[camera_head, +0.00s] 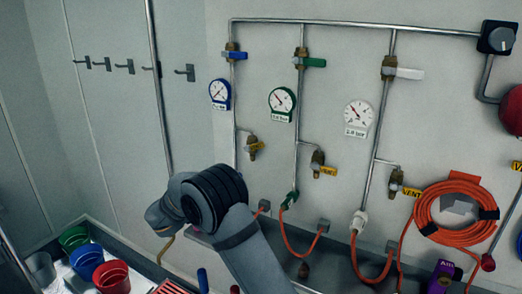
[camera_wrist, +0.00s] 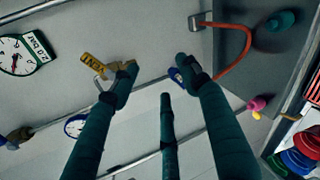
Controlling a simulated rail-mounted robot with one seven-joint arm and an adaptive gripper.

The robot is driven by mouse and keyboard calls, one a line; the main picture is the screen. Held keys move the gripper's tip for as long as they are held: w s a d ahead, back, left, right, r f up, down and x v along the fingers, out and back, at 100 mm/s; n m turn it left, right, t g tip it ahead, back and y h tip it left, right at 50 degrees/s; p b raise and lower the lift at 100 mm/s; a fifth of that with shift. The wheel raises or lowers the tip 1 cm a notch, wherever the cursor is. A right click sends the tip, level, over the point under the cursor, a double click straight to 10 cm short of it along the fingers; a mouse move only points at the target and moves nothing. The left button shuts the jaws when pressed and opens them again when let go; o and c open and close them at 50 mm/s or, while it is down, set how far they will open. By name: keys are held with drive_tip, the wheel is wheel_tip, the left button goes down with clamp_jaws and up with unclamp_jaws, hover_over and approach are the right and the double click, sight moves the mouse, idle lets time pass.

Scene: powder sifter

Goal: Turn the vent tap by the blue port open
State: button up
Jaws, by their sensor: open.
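The vent tap of the leftmost, blue line is a brass valve (camera_head: 250,142) with a yellow tag on a side branch, above my arm in the head view. In the wrist view its yellow VENT tag (camera_wrist: 93,65) and brass body (camera_wrist: 116,75) show beside the left fingertip, which partly covers the tap. I cannot tell whether they touch. A blue ring (camera_wrist: 176,76) at the pipe's end, likely the blue port, shows near the right fingertip. My gripper (camera_wrist: 158,66) is open and empty, its dark fingers spread. In the head view my arm hides the gripper and blue port.
Blue (camera_head: 220,93), green (camera_head: 282,102) and white (camera_head: 358,115) gauges sit on the wall. Other vent taps stand right at the green (camera_head: 317,162) and white (camera_head: 396,181) lines. Orange hoses hang below, with a coiled hose (camera_head: 455,210) at right. Coloured cups (camera_head: 86,257) stand lower left.

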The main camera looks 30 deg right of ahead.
sight(256, 145)
drive_tip(key=d+r+m+t+h, duration=0.1)
drive_tip(key=d+r+t+h, duration=0.2)
drive_tip(key=r, duration=0.7)
drive_tip(key=shift+g+h, duration=0.3)
drive_tip(key=shift+g, duration=0.4)
drive_tip(key=p+x, duration=0.4)
drive_tip(key=x, duration=0.5)
drive_tip(key=shift+a+p, duration=0.15)
drive_tip(key=shift+p, duration=0.25)
drive_tip(key=shift+w+d+f, duration=0.15)
drive_tip(key=shift+w+d, duration=0.25)
drive_tip(key=shift+d, duration=0.05)
drive_tip(key=shift+a, duration=0.1)
drive_tip(key=shift+c, duration=0.5)
clamp_jaws()
